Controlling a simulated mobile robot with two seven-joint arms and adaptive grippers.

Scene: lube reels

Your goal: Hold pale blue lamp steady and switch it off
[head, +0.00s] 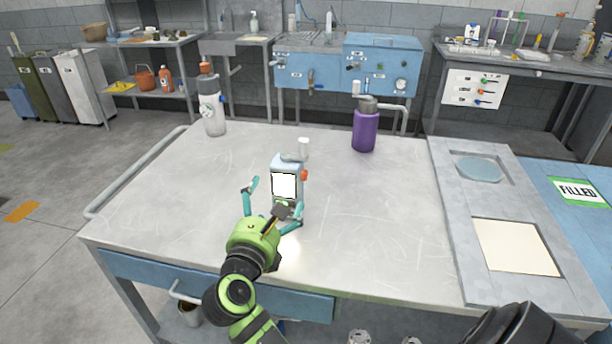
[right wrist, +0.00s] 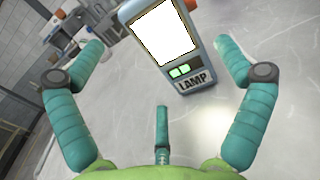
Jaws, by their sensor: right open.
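The pale blue lamp (head: 286,165) stands upright on the grey table with its white front panel bright. In the right wrist view the lamp (right wrist: 200,70) shows a LAMP label, a small switch with green lit parts (right wrist: 179,72) and an orange-red knob at its upper edge. My right gripper (head: 272,207) is open just in front of the lamp. Its teal fingers spread to either side in the wrist view (right wrist: 160,47), with a third finger low in the middle. I see no finger clearly touching the lamp. My left gripper is not in view.
A white bottle (head: 214,112) and a purple bottle (head: 365,130) stand towards the table's back. A grey panel with recesses (head: 450,205) lies at the right. The table's left and middle-right are clear.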

